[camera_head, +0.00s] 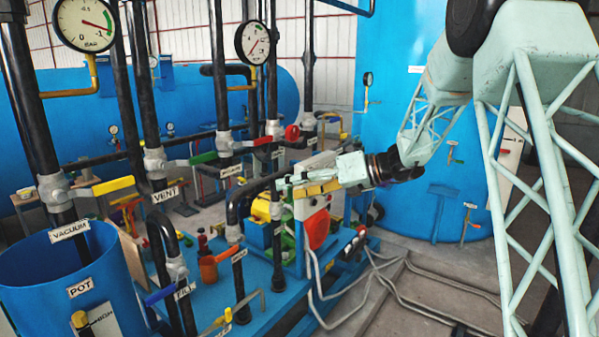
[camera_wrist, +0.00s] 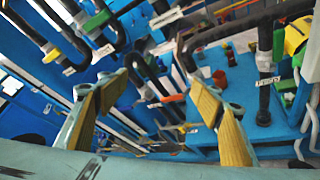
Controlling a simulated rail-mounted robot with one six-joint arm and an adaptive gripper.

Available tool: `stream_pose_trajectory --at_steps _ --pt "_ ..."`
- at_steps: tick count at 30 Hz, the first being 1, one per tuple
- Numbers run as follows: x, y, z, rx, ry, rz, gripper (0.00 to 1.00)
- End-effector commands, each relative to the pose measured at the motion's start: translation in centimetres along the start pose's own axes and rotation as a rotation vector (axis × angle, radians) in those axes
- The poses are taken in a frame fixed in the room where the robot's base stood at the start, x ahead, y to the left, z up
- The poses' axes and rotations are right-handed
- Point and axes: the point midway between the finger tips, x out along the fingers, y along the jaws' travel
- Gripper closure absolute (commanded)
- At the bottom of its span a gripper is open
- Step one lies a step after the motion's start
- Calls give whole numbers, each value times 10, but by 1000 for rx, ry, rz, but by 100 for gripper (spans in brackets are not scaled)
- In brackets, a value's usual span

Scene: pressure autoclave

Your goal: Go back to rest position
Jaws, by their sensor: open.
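My gripper (camera_head: 308,183) is in the middle of the head view, at the end of my pale green lattice arm, pointing left toward the pipes and valves. In the wrist view my gripper (camera_wrist: 165,85) shows two yellow-padded fingers spread wide apart, with nothing between them. Beyond the fingers lie pipes, valve handles and the blue base, seen at a tilt.
A blue pot (camera_head: 70,262) stands at the lower left. Valves with yellow (camera_head: 113,185), green (camera_head: 203,158) and red (camera_head: 292,133) handles sit on black pipes. A large blue tank (camera_head: 400,70) stands behind. Cables (camera_head: 385,275) run over the floor, which is otherwise fairly clear at lower right.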

Motion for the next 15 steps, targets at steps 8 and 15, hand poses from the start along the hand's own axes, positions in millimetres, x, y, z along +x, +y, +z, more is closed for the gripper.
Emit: stream_pose_trajectory --at_steps 8,15 --pt "-18 49 -25 -197 96 -11 40" --pt "-36 87 -50 -368 180 -17 40"
